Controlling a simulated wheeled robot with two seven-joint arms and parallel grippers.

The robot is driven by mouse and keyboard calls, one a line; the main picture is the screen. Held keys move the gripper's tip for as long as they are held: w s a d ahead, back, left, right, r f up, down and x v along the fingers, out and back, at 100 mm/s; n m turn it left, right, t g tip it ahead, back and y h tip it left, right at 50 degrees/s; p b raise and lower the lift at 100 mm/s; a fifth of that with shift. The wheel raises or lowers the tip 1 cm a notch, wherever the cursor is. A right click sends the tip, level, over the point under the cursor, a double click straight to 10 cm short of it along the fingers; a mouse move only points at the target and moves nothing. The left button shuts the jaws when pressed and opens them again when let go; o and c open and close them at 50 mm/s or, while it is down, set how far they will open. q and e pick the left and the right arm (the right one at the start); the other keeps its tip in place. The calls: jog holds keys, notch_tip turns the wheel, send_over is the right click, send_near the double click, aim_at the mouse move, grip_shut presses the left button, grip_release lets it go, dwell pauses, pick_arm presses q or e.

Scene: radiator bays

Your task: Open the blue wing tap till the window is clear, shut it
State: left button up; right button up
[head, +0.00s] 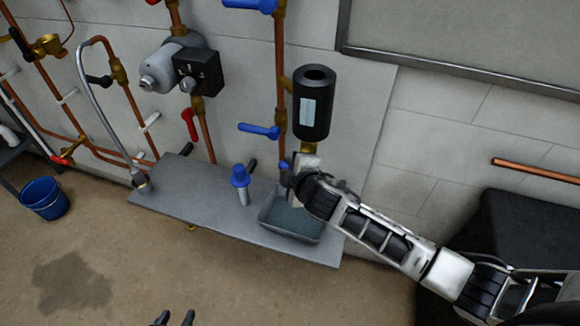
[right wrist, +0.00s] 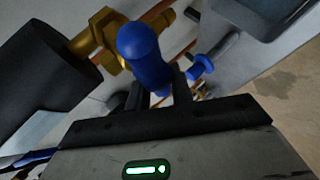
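The black cylinder (head: 312,100) on the wall pipe has a pale window (head: 308,111) on its front. The window looks evenly light grey-blue; I cannot tell whether it is clear. The blue wing tap (right wrist: 145,55) sits by a brass fitting (right wrist: 92,42) under the cylinder. In the head view the tap is mostly hidden by my right gripper (head: 290,176). In the right wrist view, the fingers of my right gripper (right wrist: 158,92) lie on both sides of the tap and appear closed on it. My left gripper (head: 175,318) is open and empty at the bottom edge.
A grey shelf (head: 190,200) below holds a tray (head: 290,235) with grey contents and a blue-topped grey piece (head: 241,180). Blue lever (head: 259,131) and red lever (head: 190,125) sit on nearby pipes. A blue bucket (head: 45,198) stands on the floor.

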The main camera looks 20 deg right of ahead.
jog(key=o, duration=0.4)
jog(key=shift+d+f, duration=0.1)
jog(key=shift+d, duration=0.35)
jog(key=shift+o, duration=0.2)
jog(key=shift+a, duration=0.2)
jog(key=v, duration=1.6)
jog(key=shift+d, duration=0.1)
jog(key=s+f+m+g+y, duration=0.1)
jog(key=s+f+m+g, duration=0.1)
jog(key=s+f+m, duration=0.9)
notch_tip(320, 180, down, 4)
jog(key=shift+s+a+f+m+y, duration=0.1)
jog(key=shift+s+a+m+y, duration=0.2)
jog(key=shift+m, duration=0.5)
